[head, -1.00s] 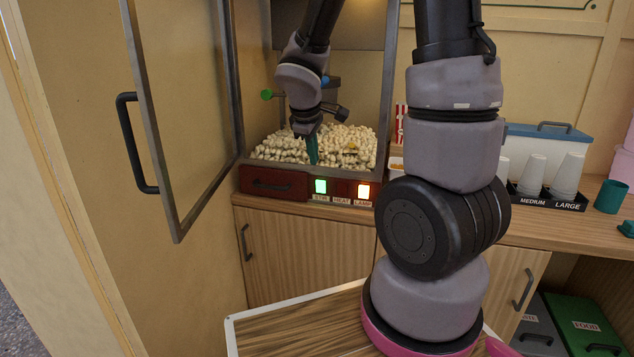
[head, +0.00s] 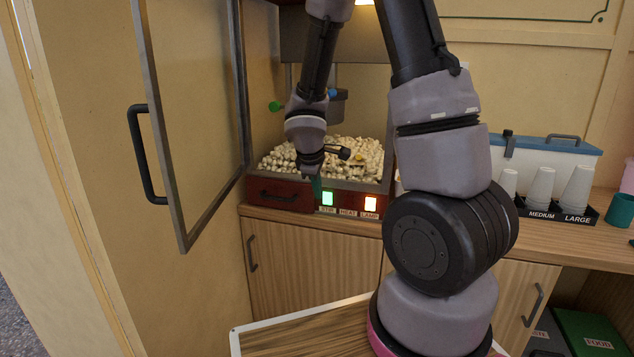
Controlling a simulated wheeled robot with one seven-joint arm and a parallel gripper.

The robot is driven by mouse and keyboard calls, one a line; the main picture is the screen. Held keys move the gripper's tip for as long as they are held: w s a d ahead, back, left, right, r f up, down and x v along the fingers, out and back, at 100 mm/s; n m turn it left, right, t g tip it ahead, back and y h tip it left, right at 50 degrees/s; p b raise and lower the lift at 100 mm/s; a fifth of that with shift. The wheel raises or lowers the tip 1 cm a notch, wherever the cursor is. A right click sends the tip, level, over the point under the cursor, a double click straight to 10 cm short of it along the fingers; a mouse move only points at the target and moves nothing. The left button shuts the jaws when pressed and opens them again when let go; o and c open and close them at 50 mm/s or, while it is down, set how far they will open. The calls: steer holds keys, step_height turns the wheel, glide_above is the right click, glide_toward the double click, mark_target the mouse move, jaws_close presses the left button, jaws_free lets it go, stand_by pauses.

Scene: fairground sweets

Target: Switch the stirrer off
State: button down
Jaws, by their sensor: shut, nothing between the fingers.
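The popcorn machine (head: 280,193) stands on the counter with a red front panel. The switch above the STIR label (head: 327,198) is lit green. The wrist hides part of the popcorn (head: 350,155).
The machine's glass door (head: 190,110) hangs open at the left, with a black handle. The kettle (head: 337,105) hangs above the popcorn. Cup stacks in a black holder (head: 555,214), a blue-lidded box (head: 560,146) and a teal cup (head: 620,209) stand on the right.

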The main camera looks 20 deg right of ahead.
mark_target(324, 192)
steer(key=shift+w+d+f, duration=0.55)
steer(key=shift+w+f, duration=0.05)
steer(key=shift+w, duration=0.2)
steer(key=shift+w+d+f, duration=0.6)
steer(key=shift+w+f, duration=0.05)
steer(key=shift+w, duration=0.15)
steer(key=shift+w+d+f, duration=0.55)
steer(key=shift+w+f, duration=0.05)
steer(key=shift+w, duration=0.2)
steer(key=shift+w+d+r, duration=0.15)
steer(key=shift+w+d, duration=0.05)
steer(key=shift+w, duration=0.05)
steer(key=shift+w+d, duration=0.1)
steer(key=shift+r, duration=0.8)
